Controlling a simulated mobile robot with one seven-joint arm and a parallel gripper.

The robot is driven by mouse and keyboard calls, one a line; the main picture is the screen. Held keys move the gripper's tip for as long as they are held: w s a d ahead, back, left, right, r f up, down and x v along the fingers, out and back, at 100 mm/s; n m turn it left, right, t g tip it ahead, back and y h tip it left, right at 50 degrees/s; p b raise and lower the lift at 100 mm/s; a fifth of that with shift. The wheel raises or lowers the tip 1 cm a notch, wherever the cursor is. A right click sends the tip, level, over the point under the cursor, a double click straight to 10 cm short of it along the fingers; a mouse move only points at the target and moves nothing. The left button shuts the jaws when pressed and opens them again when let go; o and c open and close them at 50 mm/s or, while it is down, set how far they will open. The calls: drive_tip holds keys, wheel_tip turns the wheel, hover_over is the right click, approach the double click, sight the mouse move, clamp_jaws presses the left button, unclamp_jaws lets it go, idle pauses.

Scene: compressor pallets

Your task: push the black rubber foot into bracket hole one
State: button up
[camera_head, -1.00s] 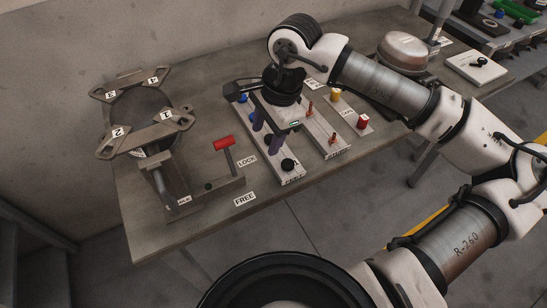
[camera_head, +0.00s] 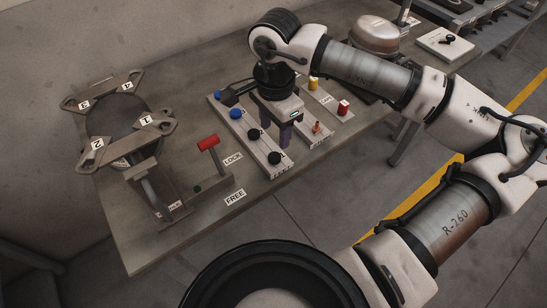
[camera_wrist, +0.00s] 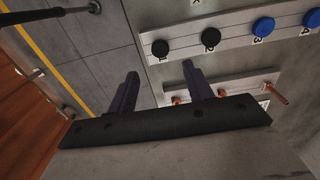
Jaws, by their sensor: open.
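Two black rubber feet, a front one (camera_head: 275,158) and one behind it (camera_head: 253,134), sit on the light strip. They also show in the wrist view, as the end foot (camera_wrist: 160,48) and its neighbour (camera_wrist: 210,38). The bracket with label 1 (camera_head: 149,121) is on the dark compressor (camera_head: 115,120), held in the stand at the left. The hole itself is too small to make out. My gripper (camera_head: 276,130) is open and empty, its purple fingers apart, just right of the foot strip. In the wrist view its fingertips (camera_wrist: 160,72) are beside the black feet.
Blue feet (camera_head: 236,113) share the strip. A second strip with copper-coloured pieces (camera_head: 317,128) lies right of it, partly under my gripper. A red-handled lever (camera_head: 208,142) stands between stand and strips. A metal dome (camera_head: 375,34) stands behind my arm. Table is bare at the front left.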

sight(275, 156)
wheel_tip(275, 156, down, 7)
drive_tip(key=b, duration=0.5)
drive_tip(key=shift+f+b, duration=0.7)
drive_tip(key=shift+b, duration=0.1)
drive_tip(key=shift+b, duration=0.8)
drive_tip(key=shift+r, duration=0.1)
idle(0.4)
clamp_jaws()
drive_tip(key=shift+r, duration=0.15)
drive_tip(key=shift+r+p, duration=1.55)
drive_tip(key=shift+r, duration=1.3)
drive_tip(key=shift+r, duration=0.1)
